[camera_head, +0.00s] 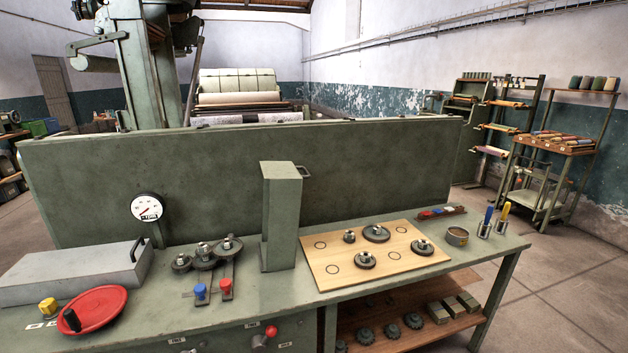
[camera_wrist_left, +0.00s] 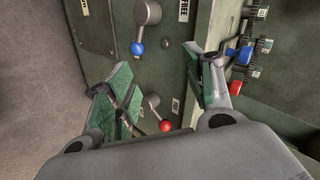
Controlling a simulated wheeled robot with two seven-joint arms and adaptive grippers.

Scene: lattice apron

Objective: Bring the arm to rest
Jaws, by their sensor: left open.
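My left gripper (camera_wrist_left: 163,75) shows only in the left wrist view. Its two green-padded fingers are spread apart with nothing between them. It is in front of the bench's green front panel. A lever with a blue knob (camera_wrist_left: 137,48) is beyond the fingertips, near the top. A lever with a red knob (camera_wrist_left: 165,126) shows between the fingers, lower down. I cannot tell how far the fingers are from the levers, but neither is held. In the head view a red-knobbed lever (camera_head: 271,332) is at the bottom edge. Neither arm shows in the head view.
The green bench (camera_head: 262,295) carries a grey box (camera_head: 75,272), a red handwheel (camera_head: 95,310), gears with blue and red knobs, a post (camera_head: 281,215) and a wooden board (camera_head: 320,262) with gears. A tall panel (camera_head: 220,178) stands behind. Open floor lies right.

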